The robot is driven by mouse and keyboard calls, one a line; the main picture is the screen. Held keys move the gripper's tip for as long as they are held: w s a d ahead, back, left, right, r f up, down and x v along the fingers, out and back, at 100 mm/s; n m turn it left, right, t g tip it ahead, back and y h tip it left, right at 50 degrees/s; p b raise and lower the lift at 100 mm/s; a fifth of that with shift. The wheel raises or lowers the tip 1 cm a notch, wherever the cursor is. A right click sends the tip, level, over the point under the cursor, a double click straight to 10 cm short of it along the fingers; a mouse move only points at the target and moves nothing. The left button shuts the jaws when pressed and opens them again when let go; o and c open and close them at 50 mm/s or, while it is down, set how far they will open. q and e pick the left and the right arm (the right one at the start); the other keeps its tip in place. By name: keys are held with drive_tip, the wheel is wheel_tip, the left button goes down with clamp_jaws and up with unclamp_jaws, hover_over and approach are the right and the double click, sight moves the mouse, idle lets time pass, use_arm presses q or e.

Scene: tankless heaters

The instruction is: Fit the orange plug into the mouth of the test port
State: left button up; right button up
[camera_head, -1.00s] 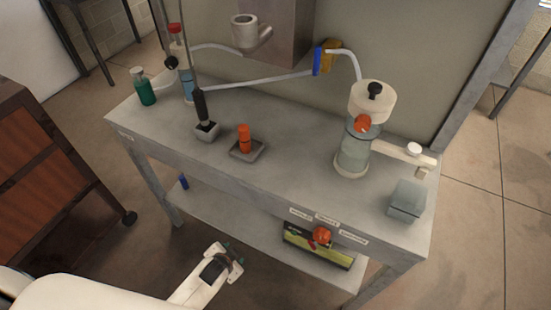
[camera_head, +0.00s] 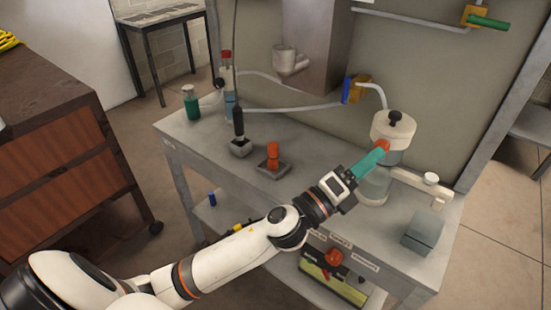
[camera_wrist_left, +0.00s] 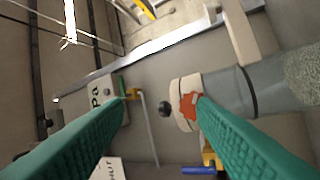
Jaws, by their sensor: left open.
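An orange plug (camera_head: 273,153) stands upright in a small grey holder (camera_head: 262,170) on the bench. I cannot tell for sure which part is the test port. My left gripper (camera_head: 369,161), with teal fingers, is open in front of the vessel, its tips close to that fitting. In the left wrist view the fitting (camera_wrist_left: 187,106) is beside the right finger's tip; contact is unclear. Nothing is between the fingers (camera_wrist_left: 160,98).
A grey pipe elbow (camera_head: 289,61) sticks out from the wall box. A black probe (camera_head: 239,125) stands left of the plug, with green (camera_head: 192,103) and blue bottles behind. A grey block (camera_head: 421,229) lies at the right. The bench front centre is clear.

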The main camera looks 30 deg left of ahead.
use_arm(q)
drive_tip(key=s+d+r+m+g+h, duration=0.25)
drive_tip(key=d+m+g+h, duration=0.55)
drive_tip(key=m, duration=0.9)
drive_tip(key=m+g+y, duration=0.8)
drive_tip(key=m+y, duration=1.1)
drive_tip(key=y, duration=0.1)
approach(273, 146)
drive_tip(key=x, duration=0.5)
drive_tip(key=shift+f, duration=0.25)
drive_tip(key=p+x, duration=0.1)
drive_tip(key=x, duration=0.4)
drive_tip(key=shift+w+a+f, duration=0.15)
drive_tip(key=shift+w+f, duration=0.05)
drive_tip(key=shift+f, duration=0.1)
drive_tip(key=shift+y, duration=0.3)
drive_tip(key=c, duration=1.1)
